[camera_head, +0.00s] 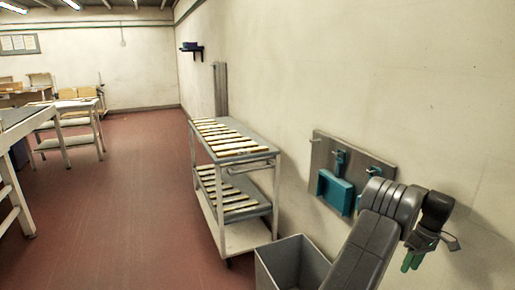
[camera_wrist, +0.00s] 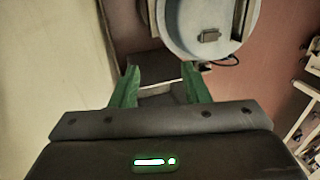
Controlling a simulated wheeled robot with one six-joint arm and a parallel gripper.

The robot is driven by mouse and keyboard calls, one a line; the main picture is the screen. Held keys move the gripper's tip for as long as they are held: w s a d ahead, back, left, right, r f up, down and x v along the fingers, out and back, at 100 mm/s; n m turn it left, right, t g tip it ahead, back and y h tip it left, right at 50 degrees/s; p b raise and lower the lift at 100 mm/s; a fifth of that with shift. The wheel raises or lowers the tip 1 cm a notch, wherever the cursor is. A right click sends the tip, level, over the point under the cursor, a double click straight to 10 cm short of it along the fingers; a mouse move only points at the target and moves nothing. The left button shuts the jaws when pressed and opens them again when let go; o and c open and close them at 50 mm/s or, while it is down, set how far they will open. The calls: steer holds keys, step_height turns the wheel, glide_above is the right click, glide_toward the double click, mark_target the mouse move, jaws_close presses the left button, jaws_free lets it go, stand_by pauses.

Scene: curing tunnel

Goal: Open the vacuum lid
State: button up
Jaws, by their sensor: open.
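A round pale blue-grey lid (camera_wrist: 185,30), which looks like the vacuum lid, is at the top of the wrist view. A small dark grey block (camera_wrist: 209,36), perhaps a handle or latch, sits on its face. I cannot tell whether the lid is shut. I cannot make it out in the head view. My gripper (camera_wrist: 160,72) has its two green fingers apart with nothing between them. The lid lies beyond the fingertips, and I see no contact. The gripper (camera_head: 412,261) also shows at the right of the head view, fingers pointing down.
A grey cart (camera_head: 243,150) with pale strips on two shelves stands along the wall. A grey open bin (camera_head: 283,262) is in front of it. A wall panel (camera_head: 323,150) with teal holders is close to my arm. The red floor (camera_head: 130,215) at left is clear.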

steer(key=x, duration=0.9)
steer(key=s+a+f+h+b, duration=0.1)
steer(key=s+a+f, duration=0.2)
steer(key=a, duration=0.5)
steer(key=s+a+f+b, duration=0.1)
steer(key=s+a+f, duration=0.1)
steer(key=a, duration=0.6)
steer(key=s+a+f+t+h+b, duration=0.1)
steer(key=s+a+f+b, duration=0.1)
steer(key=s+a, duration=0.3)
steer(key=shift+a+f+h, duration=0.15)
steer(key=shift+a+f, duration=0.25)
steer(key=shift+a, duration=0.4)
steer(key=shift+a+f+h, duration=0.15)
steer(key=shift+a+f, duration=0.25)
steer(key=shift+a, duration=0.35)
step_height(320, 180, up, 6)
steer(key=shift+f+p, duration=0.15)
steer(key=shift+p, duration=0.15)
steer(key=shift+r, duration=0.55)
steer(key=shift+s, duration=0.1)
